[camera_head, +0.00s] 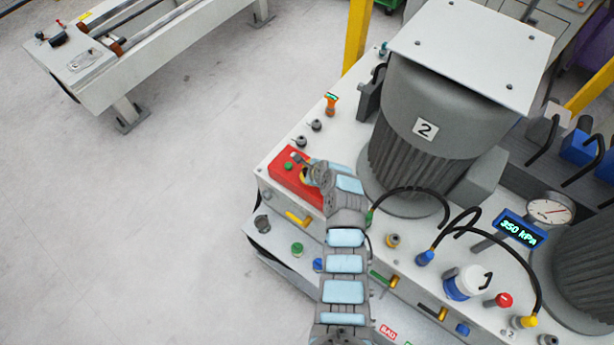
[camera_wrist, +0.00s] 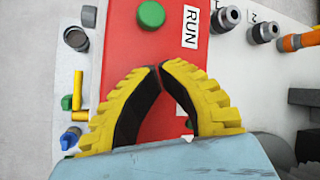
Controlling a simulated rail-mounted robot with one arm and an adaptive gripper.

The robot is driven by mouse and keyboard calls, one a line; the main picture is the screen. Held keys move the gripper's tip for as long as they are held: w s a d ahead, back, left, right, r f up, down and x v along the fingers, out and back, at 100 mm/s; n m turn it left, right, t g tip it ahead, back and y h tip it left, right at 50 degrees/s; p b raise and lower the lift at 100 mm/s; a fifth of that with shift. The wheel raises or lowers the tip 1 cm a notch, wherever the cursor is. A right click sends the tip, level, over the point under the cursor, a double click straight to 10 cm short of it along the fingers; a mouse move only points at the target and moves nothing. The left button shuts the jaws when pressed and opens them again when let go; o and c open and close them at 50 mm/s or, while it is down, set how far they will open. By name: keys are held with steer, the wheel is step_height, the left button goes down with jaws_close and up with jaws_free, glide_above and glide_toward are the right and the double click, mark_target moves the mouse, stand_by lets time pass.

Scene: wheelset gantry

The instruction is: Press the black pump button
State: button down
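A red panel (camera_head: 283,178) on the white machine deck carries a green button (camera_head: 289,166). In the wrist view the red panel (camera_wrist: 120,60) fills the middle, with the green button (camera_wrist: 151,15) and a RUN label (camera_wrist: 190,27) beside it. My gripper (camera_head: 307,172) is over the panel. In the wrist view its yellow fingers with black pads meet at the tips (camera_wrist: 158,68), so it is shut with nothing visible between the tips. I cannot make out a black button on the red panel. Part of the panel is hidden behind my fingers and wrist.
Two dark knobs (camera_head: 317,125) stand beyond the panel, and an orange-topped fitting (camera_head: 331,104) farther back. A large grey motor marked 2 (camera_head: 425,130) rises to the right. Hoses and a 350 kPa display (camera_head: 519,229) lie farther right. Open floor (camera_head: 150,220) is at left.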

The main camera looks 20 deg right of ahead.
steer(key=shift+r, duration=0.1)
steer(key=shift+r+p, duration=0.8)
steer(key=shift+p, duration=0.35)
step_height(320, 180, up, 5)
steer(key=p, duration=0.5)
stand_by(0.8)
